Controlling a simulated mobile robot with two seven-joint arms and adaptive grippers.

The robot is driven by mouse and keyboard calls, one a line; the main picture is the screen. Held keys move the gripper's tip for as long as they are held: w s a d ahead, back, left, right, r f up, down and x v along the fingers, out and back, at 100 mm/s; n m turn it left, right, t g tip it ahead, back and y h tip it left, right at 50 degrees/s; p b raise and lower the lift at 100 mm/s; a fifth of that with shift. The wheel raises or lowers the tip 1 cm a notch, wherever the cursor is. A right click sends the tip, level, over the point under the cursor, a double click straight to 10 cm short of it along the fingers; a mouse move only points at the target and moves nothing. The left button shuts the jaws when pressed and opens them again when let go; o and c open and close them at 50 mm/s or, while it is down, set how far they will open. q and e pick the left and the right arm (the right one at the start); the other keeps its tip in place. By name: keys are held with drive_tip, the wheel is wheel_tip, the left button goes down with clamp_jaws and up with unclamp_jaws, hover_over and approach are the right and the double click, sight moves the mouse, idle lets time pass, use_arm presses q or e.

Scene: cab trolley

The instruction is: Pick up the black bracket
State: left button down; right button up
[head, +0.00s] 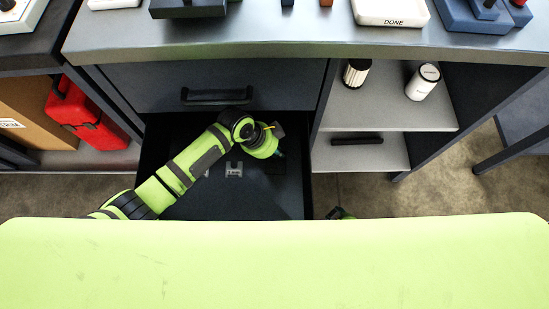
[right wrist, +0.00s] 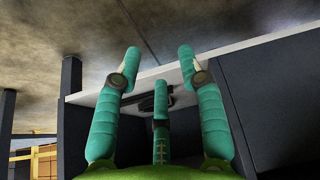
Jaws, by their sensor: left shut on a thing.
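My left gripper (head: 279,153) is low over the open dark drawer (head: 185,205), near its right side. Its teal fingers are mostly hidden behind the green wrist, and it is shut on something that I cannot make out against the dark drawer. I cannot clearly pick out the black bracket. Small grey brackets (head: 233,170) lie on the drawer floor left of the gripper. My right gripper (right wrist: 158,62) is open and empty in the right wrist view, its teal fingers wide apart. Only a bit of my right arm shows in the head view.
The closed upper drawer (head: 215,75) has a black handle (head: 217,95). Open shelves on the right hold a dark-and-white cylinder (head: 356,72), a white bottle (head: 422,82) and a black bar (head: 357,140). A red case (head: 85,115) stands at the left. A worktop (head: 290,38) spans above.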

use_arm(q)
drive_tip(key=shift+s+a+f, duration=0.15)
drive_tip(key=shift+s+f, duration=0.05)
drive_tip(key=shift+f, duration=0.1)
use_arm(e)
drive_tip(key=shift+s, duration=0.2)
use_arm(q)
drive_tip(key=shift+s+r, duration=0.35)
drive_tip(key=s+r+p, duration=0.3)
drive_tip(key=s+r, duration=0.4)
drive_tip(key=s, duration=0.6)
drive_tip(key=shift+r+p, duration=0.3)
use_arm(e)
drive_tip(key=s+g, duration=0.2)
drive_tip(key=s, duration=0.8)
drive_tip(key=shift+s+d+r+g, duration=0.2)
drive_tip(key=shift+g, duration=0.2)
drive_tip(key=shift+w, duration=0.35)
drive_tip(key=shift+d, duration=0.1)
